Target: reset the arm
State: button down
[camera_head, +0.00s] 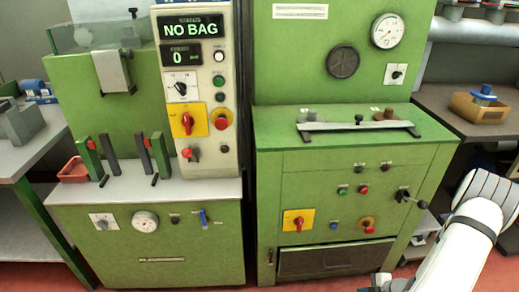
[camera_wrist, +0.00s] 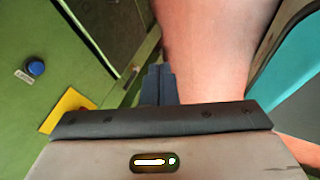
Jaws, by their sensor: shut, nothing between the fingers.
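My gripper (camera_wrist: 158,84) shows in the wrist view as two dark fingers held together, with nothing between them. It is beside the green front of the right machine (camera_head: 345,185), low down over the reddish floor (camera_wrist: 215,60). In the head view my white arm comes in at the lower right, and its dark end is partly cut off by the bottom edge.
The green panel with a blue button (camera_wrist: 36,68) and a yellow plate (camera_wrist: 68,108) is close on the wrist view's left. A machine with a "NO BAG" display (camera_head: 191,27) stands left. A bench with a tan bin (camera_head: 478,108) is at right.

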jog(key=w+a+r+n+g+p, duration=0.1)
jog(key=w+a+r+n+p, duration=0.1)
jog(key=a+r+n, duration=0.5)
jog(key=w+r+n+y+p, duration=0.1)
jog(key=w+r+n+p, duration=0.1)
jog(key=r+n, duration=0.65)
jog(key=w+a+r+n+g+p, duration=0.1)
jog(key=a+r+n+p, duration=0.25)
jog(key=r, duration=0.75)
jog(key=s+a+r+n+h+p, duration=0.2)
jog(key=s+a+r+n+p, duration=0.1)
jog(key=r+n, duration=0.8)
jog(key=s+a+r+n+h+p, duration=0.2)
jog(key=s+a+r+n+p, duration=0.2)
jog(key=s+r+n, duration=0.3)
jog(key=s+a+r+n+g+h+p, duration=0.1)
jog(key=s+a+r+n+p, duration=0.3)
jog(key=r+n, duration=1.1)
jog(key=shift+s+a+r+n+h, duration=0.2)
jog(key=shift+s+a+n+h, duration=0.2)
jog(key=shift+n, duration=0.7)
